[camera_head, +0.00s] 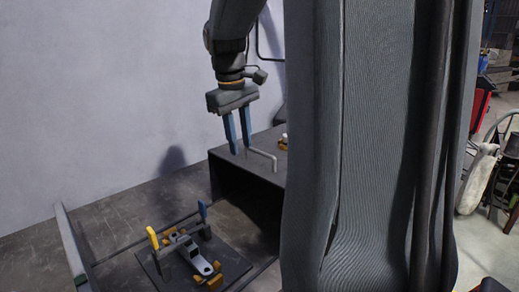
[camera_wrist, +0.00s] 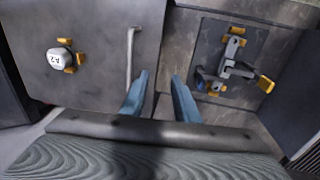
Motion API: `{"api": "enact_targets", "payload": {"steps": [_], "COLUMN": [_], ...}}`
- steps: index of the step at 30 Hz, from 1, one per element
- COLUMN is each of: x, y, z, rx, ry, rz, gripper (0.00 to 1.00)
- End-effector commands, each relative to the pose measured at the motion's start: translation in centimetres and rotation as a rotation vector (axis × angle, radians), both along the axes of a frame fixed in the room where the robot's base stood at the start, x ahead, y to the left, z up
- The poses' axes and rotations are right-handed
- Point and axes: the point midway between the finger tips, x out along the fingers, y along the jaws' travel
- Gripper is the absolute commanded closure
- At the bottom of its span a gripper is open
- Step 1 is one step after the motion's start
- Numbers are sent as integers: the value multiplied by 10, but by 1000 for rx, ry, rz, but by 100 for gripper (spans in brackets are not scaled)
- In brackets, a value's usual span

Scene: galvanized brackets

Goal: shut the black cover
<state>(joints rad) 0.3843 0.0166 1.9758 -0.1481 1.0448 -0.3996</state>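The black cover (camera_head: 231,168) is a dark box-like hood with a flat top and an open, shadowed front side. A thin pale bar handle (camera_head: 262,156) stands on its top; it also shows in the wrist view (camera_wrist: 130,57) on the flat panel. My gripper (camera_head: 241,148) is open and empty above the cover's near edge. In the wrist view its two blue fingers (camera_wrist: 159,75) are apart, and the handle lies just left of the left finger, outside the gap. Contact with the handle cannot be told.
A fixture plate (camera_head: 152,267) with a grey bracket (camera_head: 190,252) and orange and blue clamps lies in the open before the cover. A pale rail (camera_head: 70,245) borders it on the left. A white round part marked A2 (camera_wrist: 62,57) sits between orange pieces on the cover's top.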

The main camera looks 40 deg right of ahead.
Motion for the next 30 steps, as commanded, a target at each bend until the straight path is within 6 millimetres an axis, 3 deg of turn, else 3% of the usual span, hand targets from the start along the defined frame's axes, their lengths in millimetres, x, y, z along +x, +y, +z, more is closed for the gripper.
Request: {"api": "enact_targets", "payload": {"steps": [1,3,7,21,30], "x": [-2,-6,-12,-12,-11], "y": [-20,-37,-51,-64,-66], "z": [17,34,44,-18,-29], "rx": [-15,-28,-36,-35,-36], "ry": [7,21,37,38,36], "rz": [-8,-9,-10,-12,-12], "gripper": [72,72,72,72,72]}}
